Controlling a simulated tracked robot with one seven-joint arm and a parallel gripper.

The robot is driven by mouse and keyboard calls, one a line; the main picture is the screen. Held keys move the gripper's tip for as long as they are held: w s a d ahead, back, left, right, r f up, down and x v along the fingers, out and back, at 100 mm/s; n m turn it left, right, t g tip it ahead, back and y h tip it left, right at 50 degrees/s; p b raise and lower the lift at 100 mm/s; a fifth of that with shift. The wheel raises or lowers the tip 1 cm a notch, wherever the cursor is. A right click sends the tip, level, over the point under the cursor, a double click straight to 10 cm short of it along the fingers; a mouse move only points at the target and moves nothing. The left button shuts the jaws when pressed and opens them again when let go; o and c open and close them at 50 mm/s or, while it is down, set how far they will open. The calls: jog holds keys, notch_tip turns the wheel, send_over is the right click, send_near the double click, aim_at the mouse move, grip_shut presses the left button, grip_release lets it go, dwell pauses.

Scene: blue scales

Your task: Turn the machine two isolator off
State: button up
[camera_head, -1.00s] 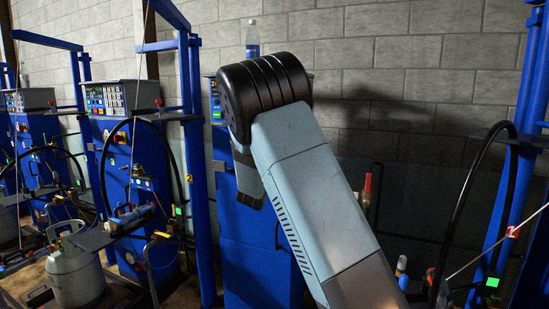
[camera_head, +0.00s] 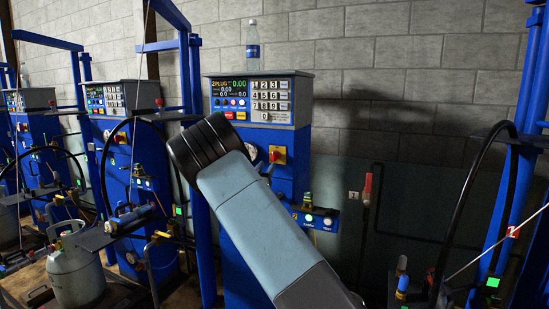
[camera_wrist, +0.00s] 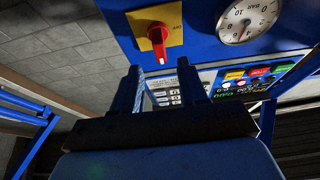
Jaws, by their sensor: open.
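The isolator is a red rotary knob on a yellow square plate (camera_head: 281,149) on the blue front of the middle machine (camera_head: 302,160). In the wrist view the red knob (camera_wrist: 156,34) stands out from its plate (camera_wrist: 173,22) at top centre, its handle pointing roughly down the picture. My gripper (camera_wrist: 160,67) is open and empty, its two dark fingers apart just below the knob in that view. The fingers appear short of the knob; the exact gap is unclear. In the head view my arm hides the fingers and part of the machine's front.
A round pressure gauge (camera_wrist: 248,20) sits beside the isolator. The keypad and display panel (camera_head: 250,98) are above it, with a bottle (camera_head: 252,38) on top. Lit buttons (camera_head: 309,217) are lower right. A grey gas cylinder (camera_head: 75,270) stands at left.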

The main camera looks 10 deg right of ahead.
aim_at(273, 158)
jog(key=x, duration=0.8)
jog(key=shift+w+d, duration=0.1)
grip_shut()
jog(key=shift+d, duration=0.2)
jog(key=shift+a, duration=0.1)
